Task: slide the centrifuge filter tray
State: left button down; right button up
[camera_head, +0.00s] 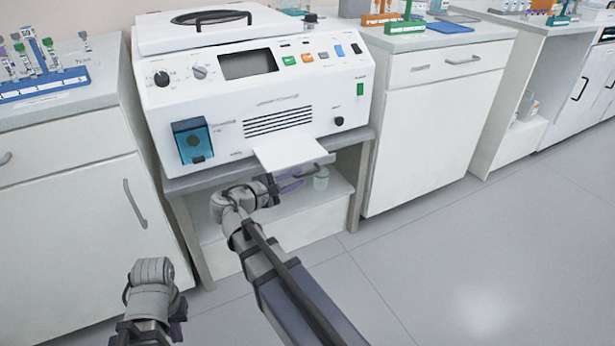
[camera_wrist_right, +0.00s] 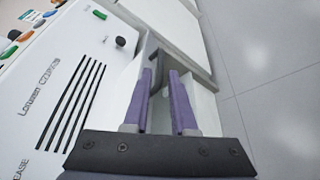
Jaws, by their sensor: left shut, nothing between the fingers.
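The white filter tray (camera_head: 290,150) sticks out from the lower front of the centrifuge (camera_head: 255,85), above the shelf. My right gripper (camera_head: 298,180) is just below and in front of the tray in the head view. In the right wrist view its two purple fingers (camera_wrist_right: 163,72) stand apart with a gap between them. A dark upright bar shows near the fingertips, and I cannot tell if they touch it. My left gripper (camera_head: 176,325) is low at the bottom left, shut and empty, far from the tray and partly cut off by the picture edge.
The floor (camera_head: 480,260) at right is clear.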

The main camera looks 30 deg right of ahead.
aim_at(304, 175)
jog(key=shift+b+x, duration=0.45)
jog(key=shift+x, duration=2.25)
grip_shut()
